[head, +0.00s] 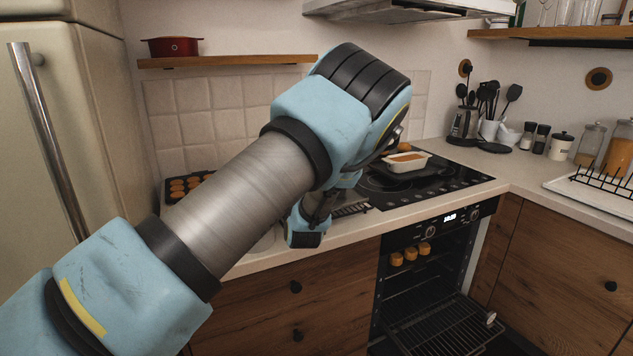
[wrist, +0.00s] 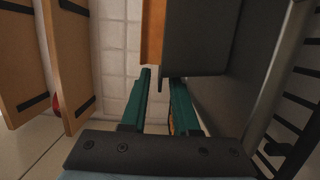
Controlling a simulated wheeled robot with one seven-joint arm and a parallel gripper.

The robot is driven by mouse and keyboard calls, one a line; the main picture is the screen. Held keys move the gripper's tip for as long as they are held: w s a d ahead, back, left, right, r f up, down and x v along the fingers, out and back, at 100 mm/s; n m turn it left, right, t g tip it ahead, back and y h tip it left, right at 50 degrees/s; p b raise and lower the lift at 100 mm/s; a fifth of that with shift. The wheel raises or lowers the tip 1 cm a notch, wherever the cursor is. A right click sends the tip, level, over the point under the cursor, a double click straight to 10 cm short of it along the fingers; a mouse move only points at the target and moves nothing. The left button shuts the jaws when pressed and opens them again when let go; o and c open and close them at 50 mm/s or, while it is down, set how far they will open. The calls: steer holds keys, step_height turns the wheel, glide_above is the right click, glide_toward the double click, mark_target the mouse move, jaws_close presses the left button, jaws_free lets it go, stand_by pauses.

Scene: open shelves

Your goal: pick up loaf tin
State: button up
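In the wrist view, a dark grey box-shaped thing with an orange-brown band along one side, apparently the loaf tin (wrist: 205,45) with its contents, is just beyond my gripper (wrist: 162,74). My gripper's two green fingers are apart, with a narrow gap between them. The fingertips reach the near edge of the tin; I cannot tell whether they touch it. Nothing is clearly held. In the head view, my arm hides the fingers, and I cannot clearly pick out the dark tin.
A muffin tray (head: 180,188) lies left on the counter. A red pot (head: 172,47) stands on a wall shelf (head: 225,61). Utensils and jars stand right.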

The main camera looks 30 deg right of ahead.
jaws_close()
stand_by(1.1)
